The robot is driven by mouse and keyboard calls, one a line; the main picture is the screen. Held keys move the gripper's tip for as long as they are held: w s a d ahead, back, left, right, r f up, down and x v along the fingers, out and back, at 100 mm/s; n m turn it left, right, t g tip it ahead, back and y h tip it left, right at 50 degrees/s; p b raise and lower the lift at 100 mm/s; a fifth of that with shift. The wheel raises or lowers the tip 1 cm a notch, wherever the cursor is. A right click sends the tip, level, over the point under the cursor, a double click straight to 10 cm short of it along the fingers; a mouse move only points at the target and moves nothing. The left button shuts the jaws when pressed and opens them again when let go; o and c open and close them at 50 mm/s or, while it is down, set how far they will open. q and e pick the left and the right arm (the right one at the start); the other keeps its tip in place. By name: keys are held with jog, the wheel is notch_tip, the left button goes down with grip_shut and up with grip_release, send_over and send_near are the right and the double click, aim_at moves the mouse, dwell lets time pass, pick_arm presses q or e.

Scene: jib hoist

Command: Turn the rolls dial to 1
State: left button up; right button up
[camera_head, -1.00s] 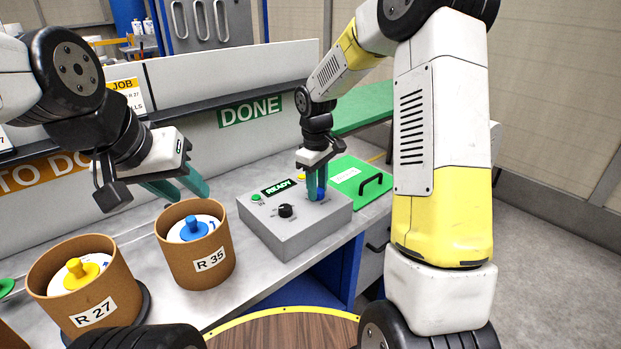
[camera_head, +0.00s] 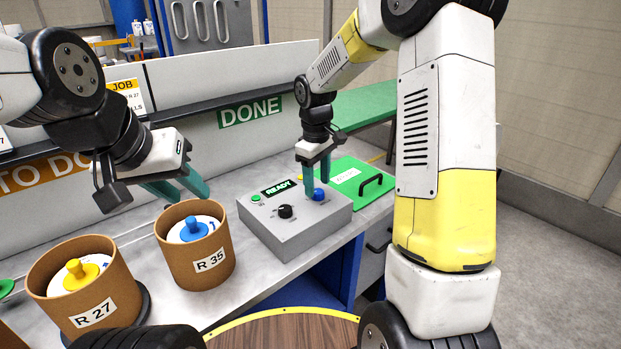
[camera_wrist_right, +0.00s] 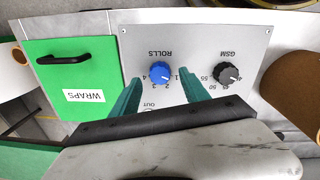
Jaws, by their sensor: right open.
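The rolls dial is a blue knob (camera_head: 319,194) on top of the grey control box (camera_head: 290,238). It also shows in the right wrist view (camera_wrist_right: 159,73), under upside-down ROLLS lettering with numbers 1 to 4 around it. I cannot tell clearly which number its mark points to. My right gripper (camera_head: 317,188) is open at the dial, and in the wrist view its two green fingers (camera_wrist_right: 161,92) stand apart, one to each side of the knob, without gripping it. My left gripper (camera_head: 184,194) is open and empty above the cardboard tubs, away from the box.
A black GSM dial (camera_head: 285,211) sits on the same box, with a green button (camera_head: 255,198) and a READY display (camera_head: 278,187). A green WRAPS lid (camera_head: 362,186) lies beside the box. Tubs R 35 (camera_head: 211,264) and R 27 (camera_head: 95,313) stand to the left.

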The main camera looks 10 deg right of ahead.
aim_at(316, 192)
notch_tip(316, 192, up, 6)
jog(key=shift+s+a+f, duration=0.1)
jog(key=shift+f, duration=0.05)
dwell(0.3)
jog(key=s+d+r+m+t+y, duration=0.1)
jog(key=s+d+r+m+t, duration=0.1)
jog(key=s, duration=1)
jog(key=s+d+r+m+t+y, duration=0.1)
jog(key=s+r+m+t, duration=0.2)
jog(key=s, duration=0.9)
notch_tip(316, 192, up, 5)
jog(key=m, duration=0.3)
jog(key=shift+d+r+m+t+y, duration=0.15)
jog(key=shift+d+m+t+y, duration=0.15)
jog(key=shift+d+t, duration=0.1)
